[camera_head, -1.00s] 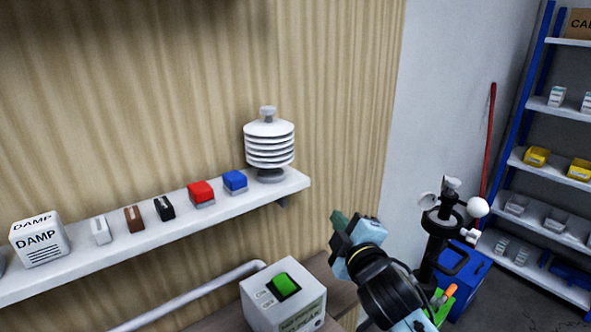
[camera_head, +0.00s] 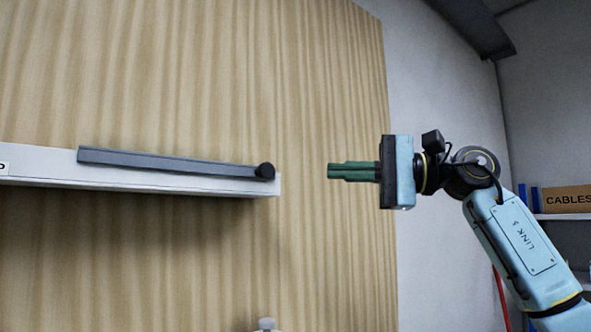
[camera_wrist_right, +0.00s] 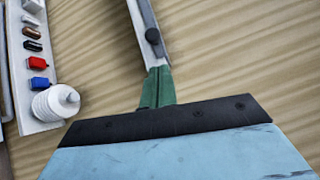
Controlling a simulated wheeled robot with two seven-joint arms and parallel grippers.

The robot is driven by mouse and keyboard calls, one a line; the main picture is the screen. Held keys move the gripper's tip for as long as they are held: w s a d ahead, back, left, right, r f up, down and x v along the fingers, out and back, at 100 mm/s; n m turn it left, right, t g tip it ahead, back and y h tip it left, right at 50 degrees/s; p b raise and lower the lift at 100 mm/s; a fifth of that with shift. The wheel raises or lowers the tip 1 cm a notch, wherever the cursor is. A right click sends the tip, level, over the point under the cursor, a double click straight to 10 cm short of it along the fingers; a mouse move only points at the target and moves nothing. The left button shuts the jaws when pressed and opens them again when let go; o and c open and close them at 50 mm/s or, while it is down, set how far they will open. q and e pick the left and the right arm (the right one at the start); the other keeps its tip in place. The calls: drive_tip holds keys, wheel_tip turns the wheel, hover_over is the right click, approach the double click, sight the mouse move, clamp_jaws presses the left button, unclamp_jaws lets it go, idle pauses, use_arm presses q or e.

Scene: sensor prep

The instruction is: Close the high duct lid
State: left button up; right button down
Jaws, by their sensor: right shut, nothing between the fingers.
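The high duct is a long white box (camera_head: 150,183) on the wooden wall at the left and middle of the head view. Its dark grey lid (camera_head: 170,161) shows as a long strip along the top of the duct, with a round black knob (camera_head: 265,171) at its right end. How far the lid stands open is hard to tell. My right gripper (camera_head: 330,171) is level with the knob, to its right and apart from it, its green fingers shut and empty, pointing left. In the right wrist view, the fingertips (camera_wrist_right: 158,72) appear just below the knob (camera_wrist_right: 153,36). My left gripper is not in view.
In the right wrist view, a lower white shelf (camera_wrist_right: 30,105) holds small blocks and a white finned shield (camera_wrist_right: 55,103). The shield's top (camera_head: 266,324) shows at the bottom of the head view. Shelving with a box marked CABLES (camera_head: 567,199) stands at right.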

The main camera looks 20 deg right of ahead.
drive_tip(key=s+d+r+n+h, duration=0.1)
drive_tip(key=s+d+r+h, duration=0.1)
drive_tip(key=d+r, duration=0.15)
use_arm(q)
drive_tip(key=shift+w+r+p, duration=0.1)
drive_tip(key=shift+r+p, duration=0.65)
use_arm(e)
drive_tip(key=s+f+x, duration=0.1)
drive_tip(key=x, duration=1.1)
drive_tip(key=shift+s+a+f+t+h, duration=0.25)
drive_tip(key=shift+a+t+h, duration=0.05)
drive_tip(key=shift+a+t, duration=0.15)
